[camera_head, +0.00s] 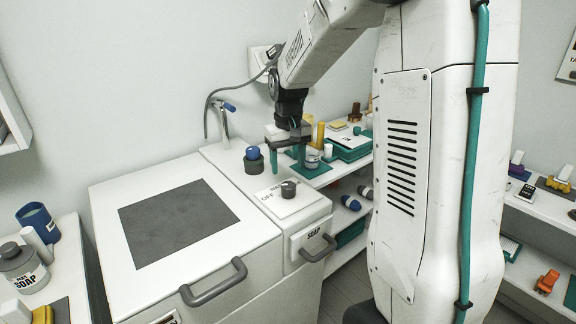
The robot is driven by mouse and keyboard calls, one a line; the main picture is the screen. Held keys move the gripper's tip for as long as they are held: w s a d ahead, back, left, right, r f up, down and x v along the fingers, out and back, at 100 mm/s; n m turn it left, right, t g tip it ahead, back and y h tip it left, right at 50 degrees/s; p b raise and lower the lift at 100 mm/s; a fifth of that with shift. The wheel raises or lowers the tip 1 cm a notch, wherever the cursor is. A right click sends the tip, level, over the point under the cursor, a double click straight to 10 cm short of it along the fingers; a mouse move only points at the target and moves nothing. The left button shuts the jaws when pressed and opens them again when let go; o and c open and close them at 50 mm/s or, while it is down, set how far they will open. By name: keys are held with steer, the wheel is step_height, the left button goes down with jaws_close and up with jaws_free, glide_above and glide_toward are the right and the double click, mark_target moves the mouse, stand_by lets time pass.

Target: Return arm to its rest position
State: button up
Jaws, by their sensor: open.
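My gripper (286,160) hangs from my arm, pointing down, with its two teal fingers apart. It is open, and I see nothing held between the fingers. In the picture it lies above the back part of the washer's control panel, between the blue-topped knob and the small white jar (312,158). My arm reaches down from the upper right. How high the fingertips are above the surface I cannot tell.
A white washer (110,215) with a grey top panel stands at left centre. Its dial (288,190) and soap drawer handle (318,250) are near. Behind is a shelf with a teal tray (347,150). A counter with a soap jar (22,268) is at lower left.

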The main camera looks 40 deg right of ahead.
stand_by(0.3)
steer(key=s+a+r, duration=0.2)
steer(key=s+a, duration=0.3)
steer(key=s, duration=0.4)
steer(key=s+a+r+n+t, duration=0.1)
steer(key=s+a+r, duration=0.2)
steer(key=s, duration=0.6)
steer(key=s+a+r+n, duration=0.1)
steer(key=s+a+r, duration=0.2)
steer(key=s+a, duration=0.4)
steer(key=shift+s, duration=1.25)
